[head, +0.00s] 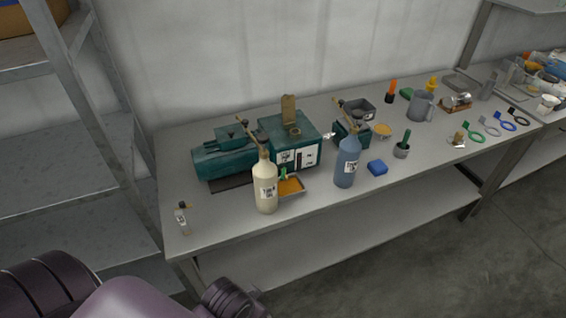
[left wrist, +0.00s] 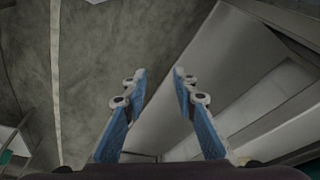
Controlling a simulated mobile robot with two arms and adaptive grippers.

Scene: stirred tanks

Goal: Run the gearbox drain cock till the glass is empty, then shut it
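The teal gearbox (head: 290,140) stands on the bench at left of centre, joined to a teal motor (head: 225,158). A white plate (head: 306,157) with dark marks is on its front; the level in any glass there is too small to read. A small green handle (head: 284,173), perhaps the drain cock, shows low at the front, partly hidden by the cream bottle; whether it is open cannot be told. A shallow tray (head: 303,188) with an orange bottom sits below it. My left gripper (left wrist: 158,84) is open and empty, above the floor beside a pale surface. My right gripper is out of view.
A small tube (head: 182,220) stands at the left end. A blue block (head: 377,167), a grey jug (head: 421,106) and several tools are to the right.

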